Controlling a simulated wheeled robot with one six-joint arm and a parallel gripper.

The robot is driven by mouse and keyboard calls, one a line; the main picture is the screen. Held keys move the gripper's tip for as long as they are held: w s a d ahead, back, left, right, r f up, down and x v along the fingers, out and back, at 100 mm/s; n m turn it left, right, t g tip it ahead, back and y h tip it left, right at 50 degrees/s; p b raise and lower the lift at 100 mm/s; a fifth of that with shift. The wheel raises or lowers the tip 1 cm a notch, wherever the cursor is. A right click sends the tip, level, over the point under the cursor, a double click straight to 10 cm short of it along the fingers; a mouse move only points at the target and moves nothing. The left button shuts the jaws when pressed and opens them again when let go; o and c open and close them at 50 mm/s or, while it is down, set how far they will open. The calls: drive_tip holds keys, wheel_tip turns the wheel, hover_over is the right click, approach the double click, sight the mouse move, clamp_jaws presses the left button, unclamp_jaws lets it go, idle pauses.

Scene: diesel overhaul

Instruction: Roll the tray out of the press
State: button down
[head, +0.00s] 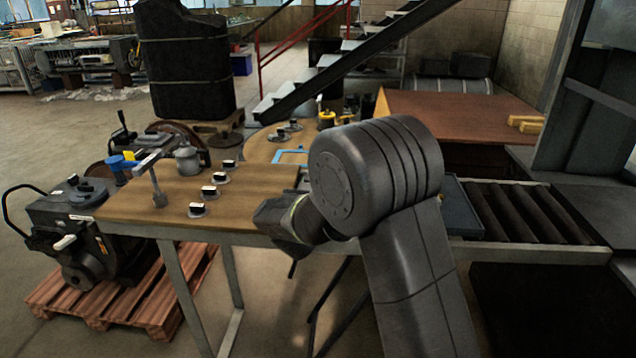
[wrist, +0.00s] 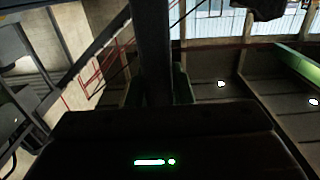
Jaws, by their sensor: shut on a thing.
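A shallow dark blue tray (head: 460,212) shows just right of my arm in the head view, at the left end of the rollers. My arm hides its left part. My gripper is hidden behind my arm and wrist in the head view. In the wrist view, my gripper (wrist: 155,88) has its fingers either side of a dark upright bar (wrist: 150,45) and is shut on it. I cannot tell whether this bar belongs to the tray. The press shows only partly, as a dark frame (head: 590,115) at the right edge.
Dark rollers (head: 525,212) run right of the tray. A wooden-topped bench (head: 130,205) holds several small black-topped parts (head: 208,190) and a blue-headed tool (head: 118,168). An engine (head: 75,235) sits on a red pallet (head: 120,295) at left. Metal stairs (head: 340,65) stand behind.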

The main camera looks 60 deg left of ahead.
drive_tip(key=shift+s+a+r, duration=0.1)
drive_tip(key=shift+s+r, duration=0.05)
drive_tip(key=shift+r, duration=0.1)
drive_tip(key=c, duration=1.5)
unclamp_jaws()
drive_tip(key=shift+c, duration=0.2)
drive_tip(key=shift+o, duration=1.3)
drive_tip(key=shift+s+a+f, duration=0.1)
drive_tip(key=shift+a+f, duration=0.05)
drive_tip(key=v, duration=1.3)
drive_tip(key=shift+s+d+b, duration=0.2)
drive_tip(key=shift+d+b, duration=0.15)
drive_tip(key=shift+b, duration=0.1)
